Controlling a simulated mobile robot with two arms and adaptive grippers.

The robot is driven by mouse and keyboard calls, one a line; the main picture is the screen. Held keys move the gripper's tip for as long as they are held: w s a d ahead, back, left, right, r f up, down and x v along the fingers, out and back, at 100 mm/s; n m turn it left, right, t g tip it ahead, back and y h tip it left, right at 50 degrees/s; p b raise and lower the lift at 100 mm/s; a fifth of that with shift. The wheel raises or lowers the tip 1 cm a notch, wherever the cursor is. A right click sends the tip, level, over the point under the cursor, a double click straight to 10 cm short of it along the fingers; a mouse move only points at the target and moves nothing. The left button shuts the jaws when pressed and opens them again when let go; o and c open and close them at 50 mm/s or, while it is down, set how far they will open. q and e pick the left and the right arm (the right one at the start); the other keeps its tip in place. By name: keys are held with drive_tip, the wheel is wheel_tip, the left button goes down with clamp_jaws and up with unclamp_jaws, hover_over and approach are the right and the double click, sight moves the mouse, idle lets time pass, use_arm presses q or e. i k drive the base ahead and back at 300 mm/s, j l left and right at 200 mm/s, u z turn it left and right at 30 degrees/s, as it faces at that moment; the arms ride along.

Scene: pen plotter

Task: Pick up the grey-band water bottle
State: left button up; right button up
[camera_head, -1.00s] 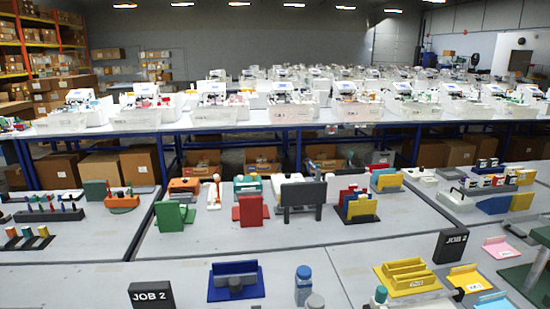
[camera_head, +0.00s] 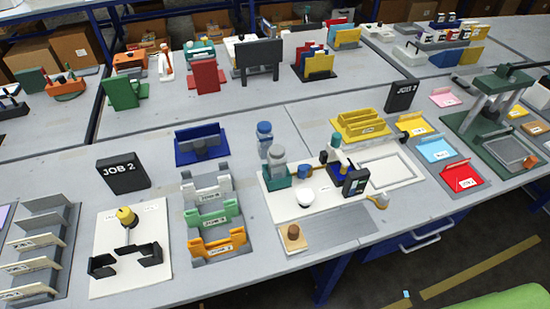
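A blue bottle (camera_head: 265,140) stands upright on the grey table, near the middle of the view. A paler, greyish band seems to run around it below its blue cap, but it is small and I cannot be sure of the band's colour. Just in front of it, a grey bottle-like thing (camera_head: 277,157) stands in a teal holder (camera_head: 278,178) and hides the blue bottle's lower part. Neither of my grippers is in view, and nothing is seen touching the blue bottle.
A blue tray (camera_head: 202,145) lies left of the bottle, with white, green and orange holders (camera_head: 217,240) in front. A white board (camera_head: 330,190) with small tools is at the front right. A yellow rack (camera_head: 360,125) stands right. Some bare table (camera_head: 235,145) shows beside the bottle.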

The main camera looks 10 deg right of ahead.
sight(276, 156)
drive_tip(key=k+l, duration=0.1)
drive_tip(key=l, duration=0.35)
drive_tip(key=k+l+u, duration=0.15)
drive_tip(key=l, duration=0.7)
drive_tip(key=k+l+u, duration=0.1)
drive_tip(key=l, duration=0.35)
drive_tip(key=k+l+u, duration=0.1)
drive_tip(key=k+l, duration=0.15)
drive_tip(key=l, duration=0.15)
